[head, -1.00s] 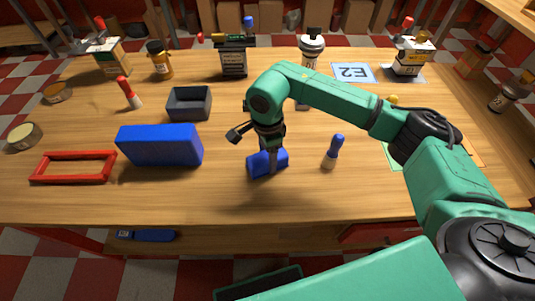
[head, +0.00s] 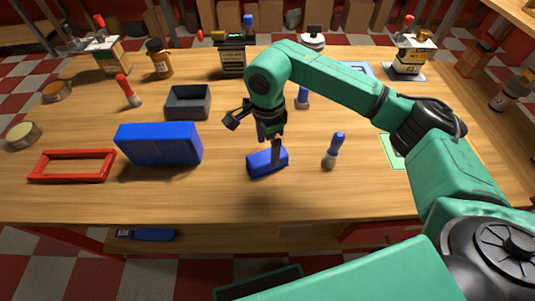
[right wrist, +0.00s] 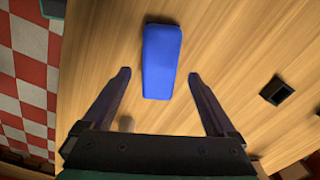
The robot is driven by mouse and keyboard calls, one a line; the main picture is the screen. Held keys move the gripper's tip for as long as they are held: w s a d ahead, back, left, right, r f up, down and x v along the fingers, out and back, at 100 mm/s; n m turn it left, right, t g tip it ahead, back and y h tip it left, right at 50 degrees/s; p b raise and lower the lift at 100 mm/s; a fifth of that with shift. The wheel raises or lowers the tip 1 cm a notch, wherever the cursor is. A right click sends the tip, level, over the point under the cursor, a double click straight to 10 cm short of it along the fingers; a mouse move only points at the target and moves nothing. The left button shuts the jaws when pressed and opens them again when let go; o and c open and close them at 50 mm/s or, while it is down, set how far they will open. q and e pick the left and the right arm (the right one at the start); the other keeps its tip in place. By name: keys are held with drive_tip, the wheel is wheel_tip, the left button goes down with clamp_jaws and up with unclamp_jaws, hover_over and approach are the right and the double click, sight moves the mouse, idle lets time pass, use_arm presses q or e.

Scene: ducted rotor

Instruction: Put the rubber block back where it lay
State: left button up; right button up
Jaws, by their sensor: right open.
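A small blue block (head: 266,164), which I take to be the rubber block, lies flat on the wooden table near its front middle. It also shows in the right wrist view (right wrist: 161,62), at the top centre. My right gripper (head: 269,145) is open above this block, one finger on either side of its line in the right wrist view and clear of its sides. Part of the block's back is hidden by a finger in the head view. A larger blue box (head: 160,146) stands to its left. My left gripper is out of view.
A red frame (head: 73,166) lies at the left front, and a grey open tray (head: 188,103) stands behind the blue box. A blue-handled tool (head: 334,150) stands right of the block. Bottles and cans line the back. The table front is clear.

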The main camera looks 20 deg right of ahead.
sight(267, 155)
wheel_tip(267, 155, up, 8)
drive_tip(key=shift+b, duration=0.3)
